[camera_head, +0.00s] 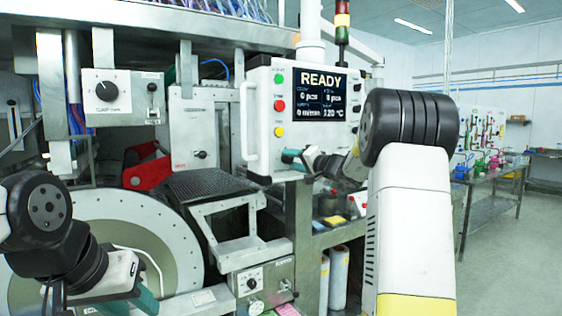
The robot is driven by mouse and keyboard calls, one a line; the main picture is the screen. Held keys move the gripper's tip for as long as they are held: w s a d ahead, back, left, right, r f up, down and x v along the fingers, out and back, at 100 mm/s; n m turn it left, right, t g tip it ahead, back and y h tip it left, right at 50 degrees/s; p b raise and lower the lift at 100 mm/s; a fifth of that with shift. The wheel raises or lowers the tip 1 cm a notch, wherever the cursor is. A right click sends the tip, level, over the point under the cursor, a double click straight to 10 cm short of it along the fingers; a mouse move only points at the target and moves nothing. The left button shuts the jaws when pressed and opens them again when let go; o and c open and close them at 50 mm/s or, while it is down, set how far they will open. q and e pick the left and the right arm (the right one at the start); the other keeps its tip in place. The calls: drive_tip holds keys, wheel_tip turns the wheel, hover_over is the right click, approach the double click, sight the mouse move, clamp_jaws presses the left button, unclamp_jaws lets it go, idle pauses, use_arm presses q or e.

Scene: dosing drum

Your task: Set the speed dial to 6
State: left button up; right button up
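A black dial (106,91) with a white pointer sits on a grey box at the upper left; its small label is hard to read. Another dial (251,283) is on a lower box at bottom centre, its scale too small to read. I cannot tell which is the speed dial. My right gripper (291,156), with teal fingertips, is in front of the lower part of the white console, apart from both dials. My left gripper (142,296) is at the lower left, partly cut off by the bottom edge. Neither gripper's opening can be made out.
The white console (262,152) has a screen (322,95) reading READY and green, red and yellow buttons. A black ribbed chute (206,184) and a large round drum face (168,236) lie between my arms. A workbench (488,180) stands at the right.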

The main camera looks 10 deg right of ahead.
clamp_jaws()
drive_tip(key=shift+m, duration=0.3)
drive_tip(key=m, duration=0.3)
drive_tip(key=shift+f+m, duration=0.1)
drive_tip(key=shift+m, duration=0.3)
drive_tip(key=m+t, duration=0.1)
drive_tip(key=m, duration=0.3)
drive_tip(key=shift+f+m, duration=0.1)
drive_tip(key=shift+m, duration=0.3)
drive_tip(key=m, duration=0.5)
drive_tip(key=shift+t+h, duration=0.3)
drive_tip(key=shift+s+a+f+m+h, duration=0.1)
drive_tip(key=shift+m+h, duration=0.2)
drive_tip(key=shift+m, duration=2.2)
drive_tip(key=shift+o, duration=1.9)
unclamp_jaws()
